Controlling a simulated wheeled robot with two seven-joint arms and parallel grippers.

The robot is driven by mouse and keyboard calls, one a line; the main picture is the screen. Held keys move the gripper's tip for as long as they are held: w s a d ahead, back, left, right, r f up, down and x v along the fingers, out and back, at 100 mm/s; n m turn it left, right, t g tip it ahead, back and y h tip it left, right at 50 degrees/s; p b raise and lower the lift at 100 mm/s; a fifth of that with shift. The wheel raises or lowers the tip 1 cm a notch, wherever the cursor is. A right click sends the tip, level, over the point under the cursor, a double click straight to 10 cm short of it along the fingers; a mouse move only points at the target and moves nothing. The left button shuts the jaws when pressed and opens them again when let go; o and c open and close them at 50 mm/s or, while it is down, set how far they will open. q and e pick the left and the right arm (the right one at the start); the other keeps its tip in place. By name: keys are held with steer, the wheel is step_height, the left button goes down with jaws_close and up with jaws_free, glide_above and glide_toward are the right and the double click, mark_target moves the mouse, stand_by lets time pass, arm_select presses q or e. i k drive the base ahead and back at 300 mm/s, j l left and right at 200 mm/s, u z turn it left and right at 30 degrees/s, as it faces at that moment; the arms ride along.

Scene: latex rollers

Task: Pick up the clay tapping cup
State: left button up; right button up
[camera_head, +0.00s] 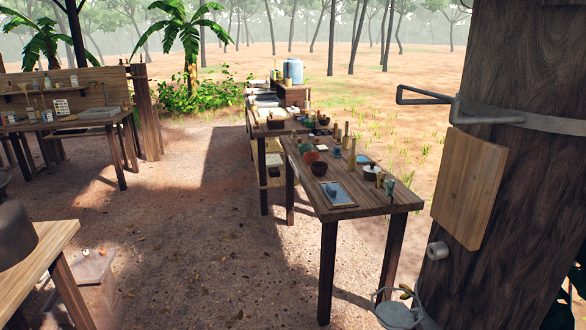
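Neither of my grippers shows in the head view. A small reddish-orange cup-like thing (311,157) stands among other items on the nearer wooden table (375,200) right of the middle. A dark brown bowl (319,168) stands just in front of it. Both are small at this distance, and I cannot tell for sure which one is the clay tapping cup. Nothing of mine touches either of them.
A blue sheet or tray (338,193) lies on that table. A large trunk (515,150) with a board and a hanging bucket (398,314) stands at right. Another workbench (70,122) is at far left, a table corner (35,255) at near left. The ground (200,240) between is open.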

mark_target(312, 159)
steer(key=i+j+u, duration=0.1)
steer(key=i+u, duration=0.35)
steer(key=i, duration=1.65)
steer(key=i+j+z, duration=0.15)
steer(key=i+z, duration=0.25)
steer(key=i, duration=0.25)
steer(key=i+j+z, duration=0.4)
steer(key=i, duration=0.2)
steer(key=i+j+z, duration=0.4)
steer(key=i, duration=0.15)
